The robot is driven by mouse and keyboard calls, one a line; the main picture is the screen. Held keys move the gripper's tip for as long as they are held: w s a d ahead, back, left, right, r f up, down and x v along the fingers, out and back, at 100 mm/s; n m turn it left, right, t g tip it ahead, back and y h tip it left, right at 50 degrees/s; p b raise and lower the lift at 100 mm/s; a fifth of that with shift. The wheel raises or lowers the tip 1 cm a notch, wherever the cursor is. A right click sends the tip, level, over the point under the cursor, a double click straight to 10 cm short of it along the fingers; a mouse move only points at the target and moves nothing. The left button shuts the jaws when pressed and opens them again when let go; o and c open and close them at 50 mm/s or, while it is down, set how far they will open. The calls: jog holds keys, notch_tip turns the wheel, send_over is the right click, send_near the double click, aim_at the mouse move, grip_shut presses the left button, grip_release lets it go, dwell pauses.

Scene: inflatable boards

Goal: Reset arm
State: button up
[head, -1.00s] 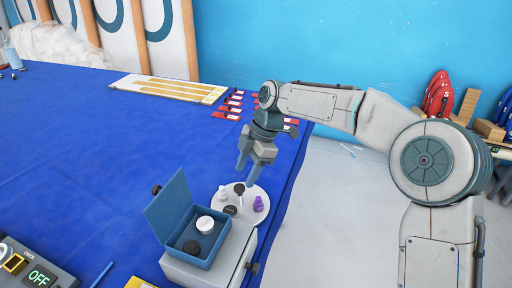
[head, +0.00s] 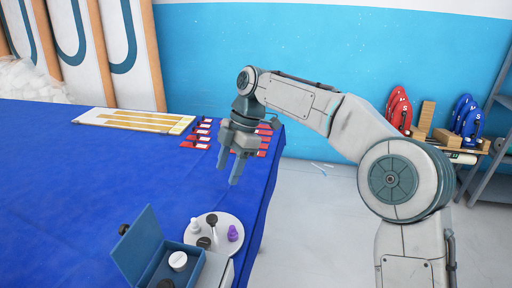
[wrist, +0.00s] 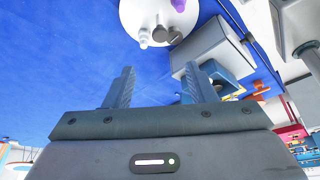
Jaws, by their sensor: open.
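My gripper (head: 232,174) is open and empty, pointing down above the right part of the blue table (head: 60,165). It is behind and above the round white tray (head: 232,222) in the head view. Its two fingers also show apart in the wrist view (wrist: 158,90), with nothing between them. The tray carries a white bottle (head: 195,226), a purple bottle (head: 233,233) and dark-topped items. It also shows at the top of the wrist view (wrist: 133,14).
An open blue box (head: 137,246) with a white-capped jar (head: 178,261) stands at the front. Red packets (head: 196,135) and a white board with tan strips (head: 135,120) lie farther back. Red and blue boards (head: 398,112) stand on a shelf at right. The left tabletop is clear.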

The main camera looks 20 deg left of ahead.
jog(key=s+d+f+m+t+h, duration=0.1)
jog(key=s+d+m+t, duration=0.1)
jog(key=d+m, duration=0.95)
jog(key=s+d+f+m+t+h, duration=0.1)
jog(key=d+m+t+h, duration=0.35)
jog(key=d, duration=1.15)
jog(key=s+d+f+m+y, duration=0.1)
jog(key=s+d+f+m, duration=0.1)
jog(key=s+d+m, duration=0.3)
jog(key=s+d+f+m+y, duration=0.2)
jog(key=s+d+f+m, duration=0.1)
jog(key=s+d+m, duration=0.3)
jog(key=d+m, duration=0.2)
jog(key=d, duration=0.2)
jog(key=shift+s+d+f, duration=0.15)
jog(key=shift+s+d, duration=0.05)
jog(key=shift+c, duration=1.6)
